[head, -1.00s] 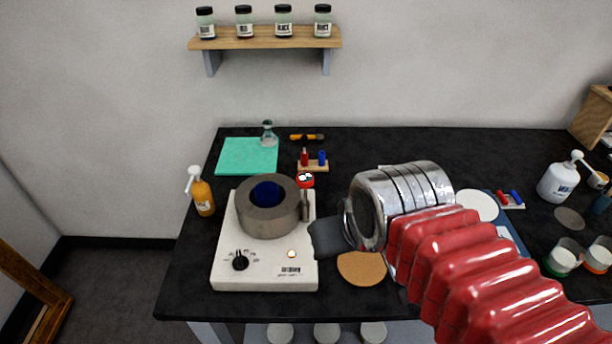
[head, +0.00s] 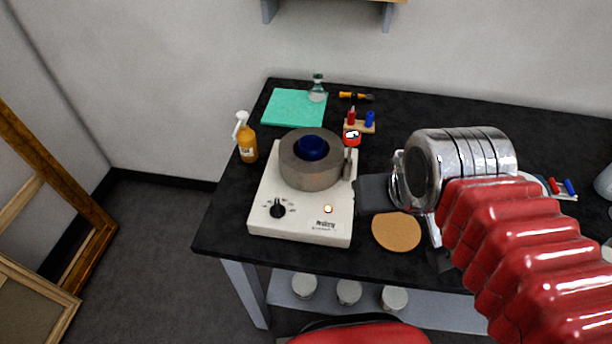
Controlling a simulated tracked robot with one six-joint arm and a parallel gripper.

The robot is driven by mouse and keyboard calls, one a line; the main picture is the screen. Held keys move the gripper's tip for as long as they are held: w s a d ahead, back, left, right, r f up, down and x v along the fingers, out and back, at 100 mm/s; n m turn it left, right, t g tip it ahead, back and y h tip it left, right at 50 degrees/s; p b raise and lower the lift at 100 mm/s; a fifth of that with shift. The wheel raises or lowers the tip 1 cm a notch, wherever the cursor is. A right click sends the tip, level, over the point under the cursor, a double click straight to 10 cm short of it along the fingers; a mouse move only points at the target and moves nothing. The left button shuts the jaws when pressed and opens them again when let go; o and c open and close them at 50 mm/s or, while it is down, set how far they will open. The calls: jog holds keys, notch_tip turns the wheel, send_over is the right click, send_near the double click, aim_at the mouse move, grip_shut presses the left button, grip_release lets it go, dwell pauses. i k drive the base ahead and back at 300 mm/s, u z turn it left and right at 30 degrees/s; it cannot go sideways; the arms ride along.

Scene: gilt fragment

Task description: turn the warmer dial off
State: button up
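The warmer (head: 329,224) is a cream-white box on the black bench, left of my arm. Its black dial (head: 278,209) is on the front left of the top face, with small marks around it. A small lamp (head: 328,209) glows on its front right. A grey metal ring-shaped block (head: 309,177) with a dark blue centre sits on the warmer. My gripper (head: 372,194) is a dark grey shape at the end of the chrome wrist, right of the warmer and apart from the dial. Its fingertips are not clear enough to show whether it is open.
An amber pump bottle (head: 247,146) stands left of the warmer. A round cork mat (head: 397,231) lies under my arm. A green mat (head: 295,108) and a small rack (head: 367,128) with red and blue pieces are behind. Wooden frames (head: 60,215) lean at the far left.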

aim_at(277, 212)
jog(key=k, duration=1.35)
jog(key=u, duration=0.15)
jog(key=i, duration=0.45)
jog(key=u, duration=0.8)
jog(key=i, duration=1.05)
jog(key=u, duration=0.3)
